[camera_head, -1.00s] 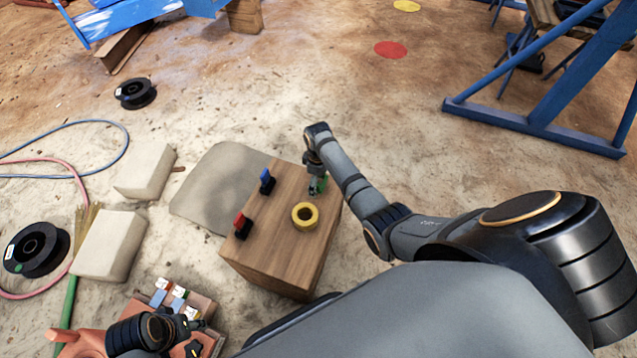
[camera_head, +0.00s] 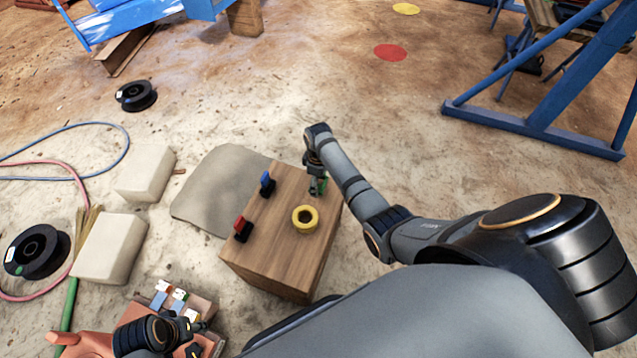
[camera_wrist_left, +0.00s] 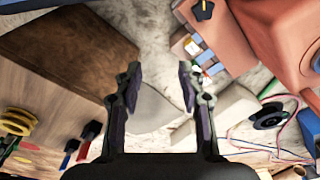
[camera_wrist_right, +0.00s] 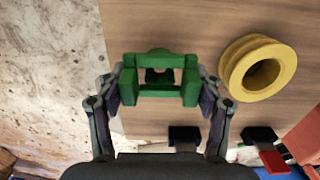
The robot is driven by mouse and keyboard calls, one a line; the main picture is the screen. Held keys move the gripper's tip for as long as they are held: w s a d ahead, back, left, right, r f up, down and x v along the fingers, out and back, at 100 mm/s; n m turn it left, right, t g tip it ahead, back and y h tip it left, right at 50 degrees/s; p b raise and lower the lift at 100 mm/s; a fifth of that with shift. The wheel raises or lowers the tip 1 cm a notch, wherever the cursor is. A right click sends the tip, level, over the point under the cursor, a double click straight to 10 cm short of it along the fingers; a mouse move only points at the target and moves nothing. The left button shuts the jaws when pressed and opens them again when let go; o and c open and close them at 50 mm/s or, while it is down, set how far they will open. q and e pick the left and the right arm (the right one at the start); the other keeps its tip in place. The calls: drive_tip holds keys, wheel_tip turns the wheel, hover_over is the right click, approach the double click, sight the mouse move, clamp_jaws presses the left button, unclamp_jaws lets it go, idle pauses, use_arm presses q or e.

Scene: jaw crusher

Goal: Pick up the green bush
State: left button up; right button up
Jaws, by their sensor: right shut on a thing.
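I cannot tell whether the bush still touches the wood. My left gripper (camera_wrist_left: 158,95) is open and empty in the left wrist view.
An orange box (camera_head: 205,305) with small coloured blocks is at the lower left. Pale blocks (camera_head: 110,247) and a black spool (camera_head: 36,250) lie on the ground.

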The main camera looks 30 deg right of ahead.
use_arm(q)
drive_tip(key=s+a+f+p, duration=0.2)
drive_tip(key=s+f+p, duration=0.1)
drive_tip(key=f, duration=0.6)
drive_tip(key=s+a+f+p, duration=0.3)
drive_tip(key=s+f+p, duration=0.1)
drive_tip(key=f, duration=0.5)
drive_tip(key=shift+s+f+y+p, duration=0.2)
drive_tip(key=shift+y+p, duration=0.1)
drive_tip(key=shift+y, duration=0.1)
use_arm(e)
drive_tip(key=s+a+r, duration=0.7)
drive_tip(key=s+r, duration=0.4)
drive_tip(key=r, duration=0.1)
drive_tip(key=shift+s+a, duration=0.3)
drive_tip(key=shift+a, duration=0.1)
